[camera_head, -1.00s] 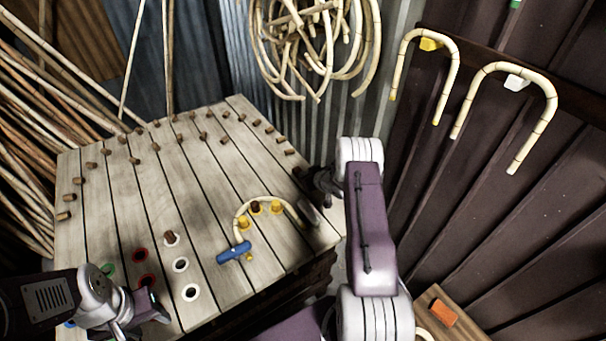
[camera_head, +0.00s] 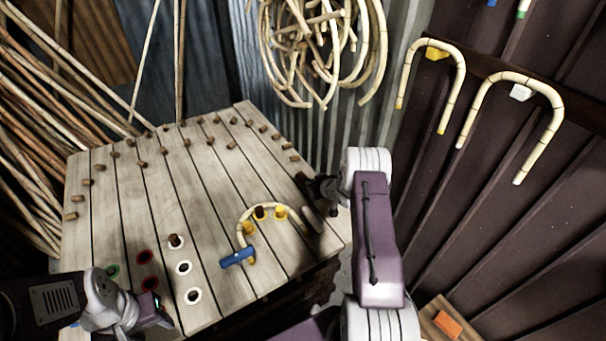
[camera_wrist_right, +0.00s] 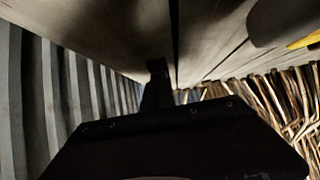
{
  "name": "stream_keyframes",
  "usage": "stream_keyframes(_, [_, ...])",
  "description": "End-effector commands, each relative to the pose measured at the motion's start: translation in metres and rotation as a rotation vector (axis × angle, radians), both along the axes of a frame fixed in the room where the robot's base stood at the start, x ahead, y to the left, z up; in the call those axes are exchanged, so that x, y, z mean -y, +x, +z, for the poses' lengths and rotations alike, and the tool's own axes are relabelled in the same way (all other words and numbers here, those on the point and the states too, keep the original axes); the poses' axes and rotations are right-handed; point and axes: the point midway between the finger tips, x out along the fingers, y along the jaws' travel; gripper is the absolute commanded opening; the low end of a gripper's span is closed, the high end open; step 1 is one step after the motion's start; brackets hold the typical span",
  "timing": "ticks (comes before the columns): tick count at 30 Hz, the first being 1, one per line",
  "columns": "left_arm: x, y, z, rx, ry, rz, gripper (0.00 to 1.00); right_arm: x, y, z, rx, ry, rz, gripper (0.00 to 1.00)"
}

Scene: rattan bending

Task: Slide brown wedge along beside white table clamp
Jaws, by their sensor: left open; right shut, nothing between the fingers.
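A pale grey-brown oblong piece (camera_head: 313,219) lies at the right edge of the slatted table (camera_head: 205,200), beside the end of a bent cane. I cannot tell whether it is the brown wedge or the white clamp. A dark rounded piece (camera_wrist_right: 283,20) shows at the top right of the right wrist view. My right gripper (camera_head: 328,192) is shut and empty by the table's right edge, just above the oblong piece in the picture. My left gripper (camera_head: 158,312) is open at the table's front left. No other clear wedge or white table clamp shows.
A bent cane (camera_head: 243,216) curves around yellow-and-brown pegs, with a blue clamp (camera_head: 238,257) at its front end. Several brown pegs line the table's back and left. Coloured ring holes (camera_head: 183,268) lie front left. An orange block (camera_head: 447,324) sits lower right.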

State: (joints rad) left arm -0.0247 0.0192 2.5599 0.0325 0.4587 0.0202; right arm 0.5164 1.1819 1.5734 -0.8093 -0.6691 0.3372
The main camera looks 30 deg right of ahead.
Motion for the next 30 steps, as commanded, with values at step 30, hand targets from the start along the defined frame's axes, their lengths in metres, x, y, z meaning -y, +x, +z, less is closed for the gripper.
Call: stream_keyframes(30, [0.000, 0.000, 0.006, 0.000, 0.000, 0.000, 0.47, -0.002, -0.083, 0.021, -0.001, 0.002, -0.004, 0.00])
